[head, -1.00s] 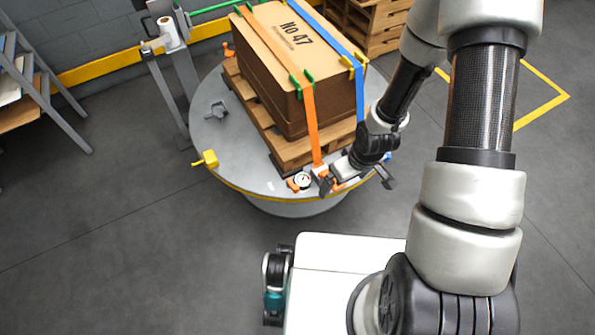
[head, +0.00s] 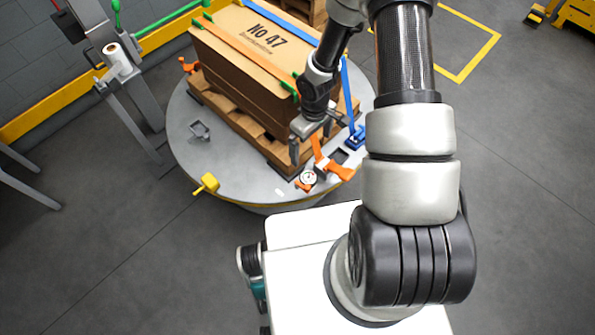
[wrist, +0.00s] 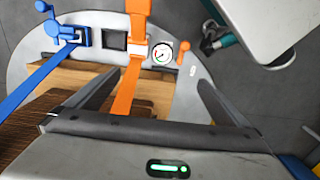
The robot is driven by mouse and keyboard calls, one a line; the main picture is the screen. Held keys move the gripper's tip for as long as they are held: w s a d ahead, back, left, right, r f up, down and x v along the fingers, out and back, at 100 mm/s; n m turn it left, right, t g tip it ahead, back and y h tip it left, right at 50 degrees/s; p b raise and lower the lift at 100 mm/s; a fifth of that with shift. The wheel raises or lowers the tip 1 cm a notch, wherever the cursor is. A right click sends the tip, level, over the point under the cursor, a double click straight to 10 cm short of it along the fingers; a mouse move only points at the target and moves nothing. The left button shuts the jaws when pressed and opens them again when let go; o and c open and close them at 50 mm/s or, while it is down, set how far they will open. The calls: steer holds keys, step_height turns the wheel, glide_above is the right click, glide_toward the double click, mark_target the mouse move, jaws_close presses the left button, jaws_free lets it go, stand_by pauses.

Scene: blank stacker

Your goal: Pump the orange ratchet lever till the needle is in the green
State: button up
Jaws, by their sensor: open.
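The orange ratchet lever (head: 342,172) sits at the turntable's near edge, at the lower end of the orange strap. In the wrist view the lever (wrist: 138,14) points up and away from its pale buckle (wrist: 136,51). The round white gauge (head: 308,177) is beside it and also shows in the wrist view (wrist: 162,53). Its dark needle is visible, but its place against the green is too small to tell. My gripper (head: 317,138) is open and empty, above the strap and apart from the lever. In the wrist view its fingers (wrist: 158,80) straddle the strap, pointing towards the ratchet.
A large carton (head: 235,62) stands on a wooden pallet (head: 232,117) on the round turntable (head: 185,135). A blue ratchet (head: 356,138) is right of the orange one.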

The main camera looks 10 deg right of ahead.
step_height(320, 180, down, 10)
steer(key=b, duration=0.7)
steer(key=shift+w, duration=0.1)
steer(key=shift+r, duration=0.15)
step_height(320, 180, up, 10)
steer(key=p, duration=0.7)
